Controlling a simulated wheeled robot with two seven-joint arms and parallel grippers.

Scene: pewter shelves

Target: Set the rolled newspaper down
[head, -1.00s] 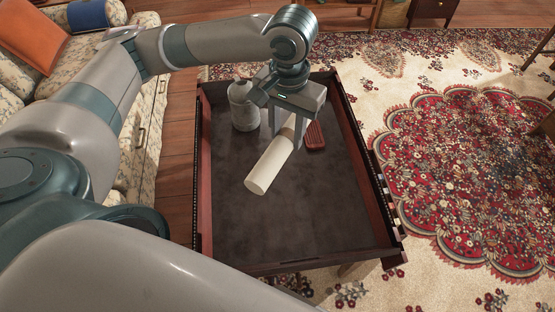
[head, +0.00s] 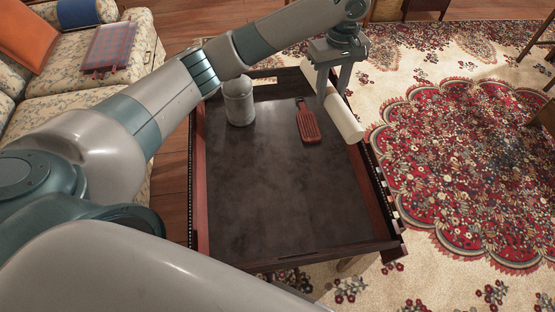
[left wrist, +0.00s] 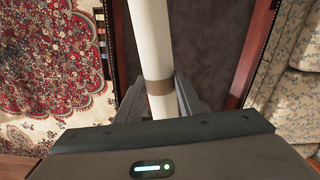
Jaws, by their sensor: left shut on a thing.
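The rolled newspaper (head: 344,118) is a white roll with a brown band. My left gripper (head: 322,92) is shut on it near the band and holds it over the right side of the dark tray-like table (head: 280,215), by its right rim. In the left wrist view the roll (left wrist: 151,35) runs up from between the fingers (left wrist: 160,100), with the table's surface below. Whether the roll touches the rim cannot be told. My right gripper is not in view.
A grey lidded jar (head: 239,103) stands at the table's back left. A red-brown slatted paddle-like object (head: 307,122) lies left of the roll. The table's front and middle are clear. A floral sofa (head: 110,80) is at left, a patterned rug (head: 465,165) at right.

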